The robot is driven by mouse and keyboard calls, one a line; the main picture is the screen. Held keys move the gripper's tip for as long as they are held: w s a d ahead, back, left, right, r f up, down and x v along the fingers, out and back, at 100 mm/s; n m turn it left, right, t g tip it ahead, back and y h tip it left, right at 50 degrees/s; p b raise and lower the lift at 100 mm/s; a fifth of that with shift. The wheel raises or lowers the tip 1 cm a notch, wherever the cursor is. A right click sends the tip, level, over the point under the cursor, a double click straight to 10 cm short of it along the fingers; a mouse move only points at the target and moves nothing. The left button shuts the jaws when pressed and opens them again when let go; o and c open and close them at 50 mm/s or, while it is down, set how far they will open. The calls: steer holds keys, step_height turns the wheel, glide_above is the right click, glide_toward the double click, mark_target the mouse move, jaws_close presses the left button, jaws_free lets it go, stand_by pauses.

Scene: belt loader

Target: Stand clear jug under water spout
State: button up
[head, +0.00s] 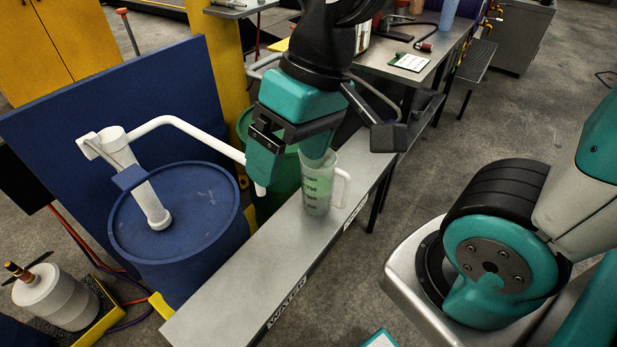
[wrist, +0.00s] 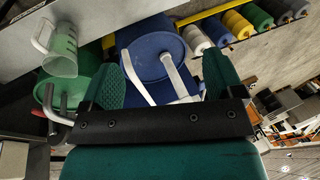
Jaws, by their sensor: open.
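The clear jug (head: 317,192), with dark markings and a handle on its right, stands upright on the steel bench labelled WATER (head: 262,272). The white water spout (head: 261,188) ends left of the jug, with a clear gap between them. It comes from a pump on the blue drum (head: 188,214). My gripper (head: 290,166) is open and empty, above the bench; one finger overlaps the jug's top in the head view. In the wrist view the jug (wrist: 62,52) shows to the left of both fingers, outside the jaws. I cannot tell whether finger and jug touch.
A green drum (head: 285,180) stands behind the bench. A blue panel (head: 90,140) rises behind the blue drum. A white container (head: 55,297) stands at the lower left. The near left part of the bench is bare. A farther table (head: 425,50) holds tools and cups.

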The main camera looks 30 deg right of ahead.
steer(key=w+d+f+m+h+b, duration=0.2)
steer(key=w+d+f+m+b, duration=0.1)
steer(key=w+d+f+m, duration=0.5)
steer(key=m+t+h+b, duration=0.1)
steer(key=m+h+b, duration=0.3)
steer(key=m, duration=0.9)
glide_above(325, 187)
steer(key=s+d, duration=0.2)
step_height(325, 187, down, 16)
steer(key=y, duration=0.1)
step_height(325, 187, down, 7)
steer(key=w+b, duration=0.1)
steer(key=shift+d, duration=0.1)
jaws_close()
